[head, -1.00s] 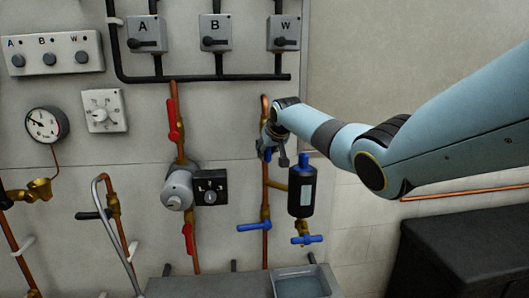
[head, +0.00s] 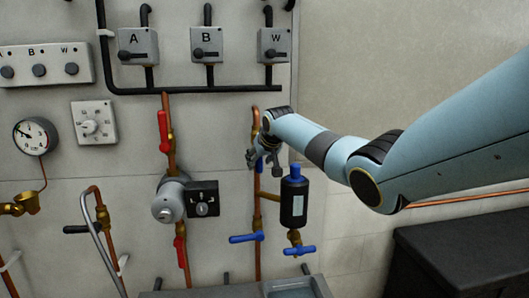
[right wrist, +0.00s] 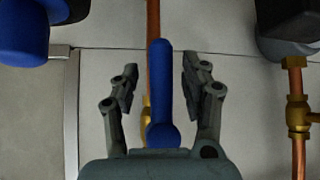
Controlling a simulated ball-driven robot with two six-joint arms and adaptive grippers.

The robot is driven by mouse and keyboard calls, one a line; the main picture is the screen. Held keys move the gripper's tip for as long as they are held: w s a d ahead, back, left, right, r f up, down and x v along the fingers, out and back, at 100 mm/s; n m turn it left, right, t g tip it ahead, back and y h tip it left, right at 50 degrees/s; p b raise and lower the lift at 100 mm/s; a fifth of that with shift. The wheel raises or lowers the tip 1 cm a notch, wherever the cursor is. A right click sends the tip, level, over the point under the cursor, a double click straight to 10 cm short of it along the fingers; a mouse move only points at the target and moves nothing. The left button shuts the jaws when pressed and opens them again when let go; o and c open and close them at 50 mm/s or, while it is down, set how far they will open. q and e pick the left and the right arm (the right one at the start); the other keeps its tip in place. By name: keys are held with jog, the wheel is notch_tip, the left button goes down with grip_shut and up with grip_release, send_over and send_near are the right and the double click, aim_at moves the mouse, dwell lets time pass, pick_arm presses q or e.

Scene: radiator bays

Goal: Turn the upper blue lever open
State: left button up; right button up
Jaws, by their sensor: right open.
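The upper blue lever (right wrist: 160,95) shows in the right wrist view between the two fingers of my right gripper (right wrist: 160,85). It lies in line with the copper pipe behind it, with a visible gap to each finger. In the head view my right gripper (head: 263,164) is at the right-hand copper pipe (head: 257,210), open, and it hides the lever there. A lower blue lever (head: 245,238) sits crosswise on the same pipe. My left gripper is not in view.
Right beside the gripper hangs a black cylinder (head: 294,203) with a blue cap (head: 295,170) and a blue tap (head: 299,250) below. A pump (head: 169,200) with red levers is to the left. A dark box (head: 460,250) stands at lower right.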

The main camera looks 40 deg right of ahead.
jog(key=v, duration=1.1)
jog(key=shift+s, duration=0.1)
